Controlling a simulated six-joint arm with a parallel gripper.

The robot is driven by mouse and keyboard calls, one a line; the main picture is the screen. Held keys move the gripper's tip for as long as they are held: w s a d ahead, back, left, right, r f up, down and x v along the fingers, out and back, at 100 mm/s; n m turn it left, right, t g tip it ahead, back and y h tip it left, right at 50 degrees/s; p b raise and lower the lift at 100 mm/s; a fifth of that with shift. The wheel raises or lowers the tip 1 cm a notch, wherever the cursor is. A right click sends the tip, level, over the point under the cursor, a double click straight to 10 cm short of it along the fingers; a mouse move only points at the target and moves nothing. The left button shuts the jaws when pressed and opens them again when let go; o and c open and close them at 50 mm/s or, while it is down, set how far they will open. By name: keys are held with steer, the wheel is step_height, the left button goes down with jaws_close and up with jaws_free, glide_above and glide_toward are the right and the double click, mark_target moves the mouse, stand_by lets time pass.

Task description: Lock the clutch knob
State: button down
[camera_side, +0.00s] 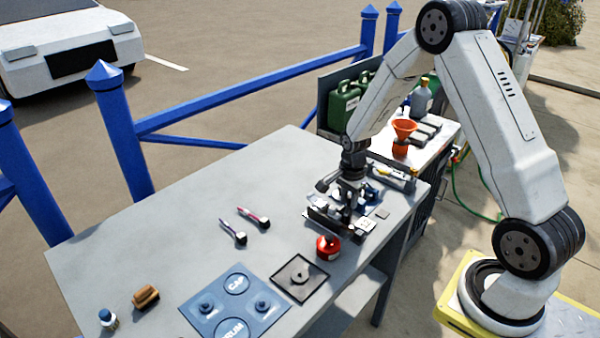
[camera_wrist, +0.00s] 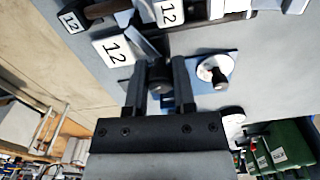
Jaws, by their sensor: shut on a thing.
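My gripper (camera_side: 348,208) points down into a cluster of hardware near the right end of the grey bench. In the wrist view my gripper (camera_wrist: 160,72) has its two dark fingers on either side of a dark round knob (camera_wrist: 158,77), which appears to be the clutch knob. The fingers are shut on it, and they hide its sides. Its lock position cannot be read. To its right in the wrist view is a white disc with a black knob (camera_wrist: 217,76) on a blue plate. White plates marked 12 (camera_wrist: 115,48) sit beside and beyond the fingers.
A red round container (camera_side: 328,248) stands close in front of the hardware. A black-edged square tray (camera_side: 312,276) and a blue marked mat (camera_side: 204,318) lie further left. Two handled tools (camera_side: 238,236) lie mid-bench. The bench's back left is clear. An orange funnel (camera_side: 404,130) stands behind.

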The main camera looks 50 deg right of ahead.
steer(key=shift+m, duration=2.3)
steer(key=c, duration=0.8)
jaws_free()
steer(key=shift+o, duration=0.2)
steer(key=shift+r, duration=0.2)
steer(key=shift+r, duration=3.3)
